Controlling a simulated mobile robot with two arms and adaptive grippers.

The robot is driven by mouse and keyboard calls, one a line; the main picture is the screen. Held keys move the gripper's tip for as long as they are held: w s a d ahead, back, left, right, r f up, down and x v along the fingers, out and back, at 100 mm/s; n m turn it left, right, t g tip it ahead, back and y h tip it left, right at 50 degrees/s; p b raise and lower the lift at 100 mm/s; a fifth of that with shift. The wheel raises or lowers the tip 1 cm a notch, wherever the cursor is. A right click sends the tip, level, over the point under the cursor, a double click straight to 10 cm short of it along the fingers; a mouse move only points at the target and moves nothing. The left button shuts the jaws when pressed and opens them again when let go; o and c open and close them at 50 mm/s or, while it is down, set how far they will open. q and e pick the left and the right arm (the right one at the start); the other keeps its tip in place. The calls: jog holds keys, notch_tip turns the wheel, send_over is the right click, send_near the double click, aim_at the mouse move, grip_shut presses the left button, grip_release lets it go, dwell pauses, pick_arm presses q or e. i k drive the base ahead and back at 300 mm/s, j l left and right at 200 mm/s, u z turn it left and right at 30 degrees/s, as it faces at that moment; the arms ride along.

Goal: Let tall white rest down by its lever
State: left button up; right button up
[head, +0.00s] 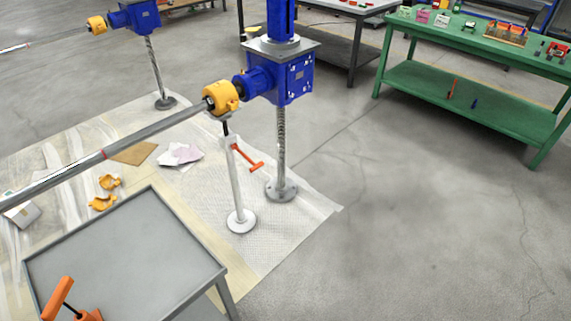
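The tall white stand (235,185) stands upright on its round white base on the plastic sheet. A thin dark rod rises from its top to just under the yellow coupling (221,97) on the long grey shaft (120,148). Whether the top touches the coupling is too small to tell. Its orange lever (250,160) sticks out from the upper post, sloping down to the right. Neither of my grippers is in view.
A blue screw jack (290,80) stands right behind the white stand on a threaded screw. A grey cart (125,255) with an orange-handled tool (62,297) is front left. Yellow broken pieces (104,203) lie on the sheet. A green bench (470,90) is back right. The right floor is clear.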

aim_at(234, 146)
jog(key=i+l+z, duration=0.65)
jog(key=i+u, duration=0.45)
jog(key=i+l+u, duration=0.15)
jog(key=i+u, duration=0.15)
jog(key=u, duration=0.2)
